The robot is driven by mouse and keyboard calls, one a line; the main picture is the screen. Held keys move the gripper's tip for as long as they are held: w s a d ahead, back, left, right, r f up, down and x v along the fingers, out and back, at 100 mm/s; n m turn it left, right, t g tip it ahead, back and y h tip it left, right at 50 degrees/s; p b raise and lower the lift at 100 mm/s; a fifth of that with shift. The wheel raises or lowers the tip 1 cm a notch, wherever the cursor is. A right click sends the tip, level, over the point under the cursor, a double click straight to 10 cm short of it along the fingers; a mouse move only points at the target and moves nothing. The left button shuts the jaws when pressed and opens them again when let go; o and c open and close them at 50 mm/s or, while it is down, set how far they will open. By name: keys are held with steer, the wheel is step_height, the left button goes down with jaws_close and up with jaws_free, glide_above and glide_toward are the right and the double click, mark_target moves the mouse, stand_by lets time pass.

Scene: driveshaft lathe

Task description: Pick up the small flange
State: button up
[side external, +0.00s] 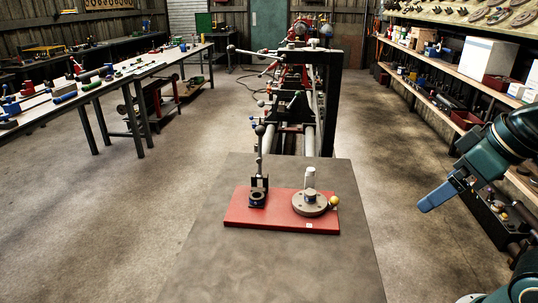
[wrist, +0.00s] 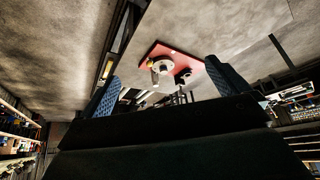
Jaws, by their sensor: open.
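A round grey flange (side external: 309,205) with holes around its rim lies on a red board (side external: 240,214), with a pale upright cylinder (side external: 310,179) at its middle. It looks like the small flange. It also shows in the wrist view (wrist: 166,65), upside down and far off. My gripper (side external: 432,203) is right of the table and well apart from the flange. In the wrist view its two blue fingers are spread wide with nothing between them.
A yellow ball (side external: 334,200) sits at the flange's right edge. A dark holder with a ring (side external: 258,194) and a tall lever stand on the board's left part. The grey table (side external: 210,265) is otherwise bare. Lathe rails (side external: 309,135) run behind it, and loaded shelves (side external: 455,75) line the right.

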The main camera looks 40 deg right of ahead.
steer(key=w+a+r+m+g+y, duration=0.1)
steer(key=w+r+m, duration=0.1)
steer(key=w, duration=0.3)
steer(key=w+a+r+m+g, duration=0.1)
steer(key=w+m, duration=0.2)
steer(key=w, duration=0.2)
steer(key=m+g+y, duration=0.4)
steer(key=m, duration=0.9)
glide_above(311, 191)
steer(key=d, duration=0.5)
step_height(311, 191, down, 12)
steer(key=shift+r, duration=0.1)
steer(key=shift+h, duration=0.3)
steer(key=shift+x, duration=4.35)
steer(key=shift+w, duration=0.1)
